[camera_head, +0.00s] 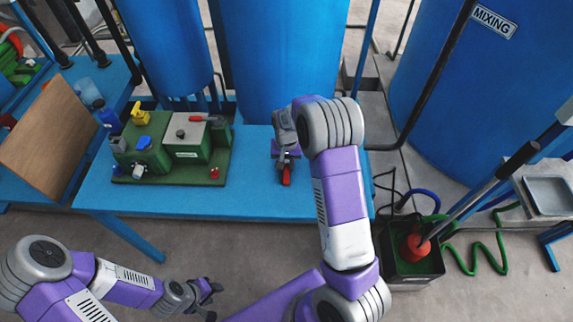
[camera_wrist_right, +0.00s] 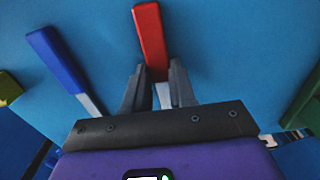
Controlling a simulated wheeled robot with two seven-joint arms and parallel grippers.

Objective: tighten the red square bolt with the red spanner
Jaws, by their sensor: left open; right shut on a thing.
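The red spanner (camera_head: 287,176) is held in my right gripper (camera_head: 286,156) over the blue table. In the right wrist view the red spanner's handle (camera_wrist_right: 150,38) stands out between the two fingers of the right gripper (camera_wrist_right: 155,82), which are shut on it. A silvery part of it shows between the fingers; its far end is hidden. A small red piece (camera_head: 214,173), which looks like the red bolt, sits at the front right corner of the green autoclave base, left of the right gripper. Its shape is too small to tell. My left gripper (camera_head: 206,294) is open and empty, low in front of the table.
The green autoclave (camera_head: 150,160) has yellow, blue and white fittings and a red-handled lever (camera_head: 203,119). A blue-handled tool (camera_wrist_right: 58,55) lies beside the red spanner. The blue table (camera_head: 245,200) is clear between autoclave and right gripper. Large blue tanks (camera_head: 283,60) stand behind.

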